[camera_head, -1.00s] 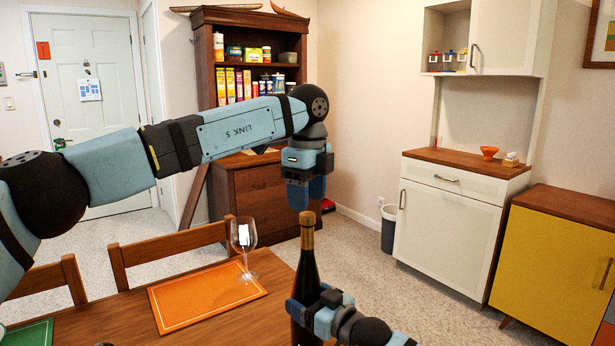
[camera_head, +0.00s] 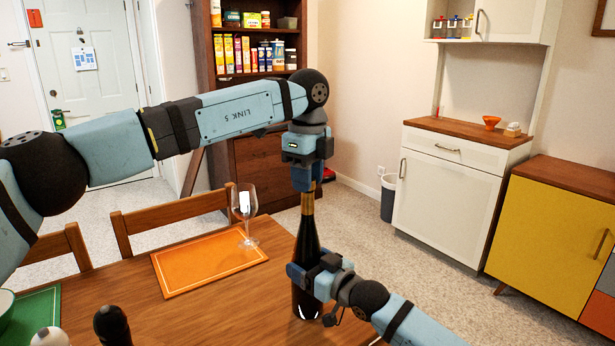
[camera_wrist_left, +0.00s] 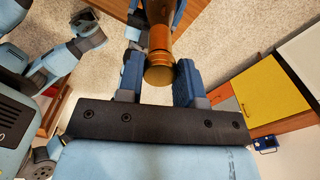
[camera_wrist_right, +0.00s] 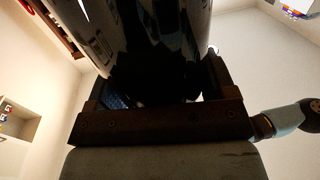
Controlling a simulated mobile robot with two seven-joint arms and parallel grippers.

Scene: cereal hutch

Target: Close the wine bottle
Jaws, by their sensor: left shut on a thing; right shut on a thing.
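The dark wine bottle (camera_head: 306,243) with a gold neck stands upright at the table's right edge. My right gripper (camera_head: 308,282) is shut around its lower body; the dark glass fills the right wrist view (camera_wrist_right: 150,35). My left gripper (camera_head: 307,184) points down over the bottle's top, its fingers around the brown cork (camera_wrist_left: 160,74) at the mouth. In the left wrist view the gold neck (camera_wrist_left: 160,38) lines up with the cork. The fingers hide the joint in the head view, so I cannot tell how deep the cork sits.
A green placemat (camera_head: 38,310) and two shaker-like objects (camera_head: 112,324) are at the table's front left. Wooden chairs (camera_head: 172,213) line the far side.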

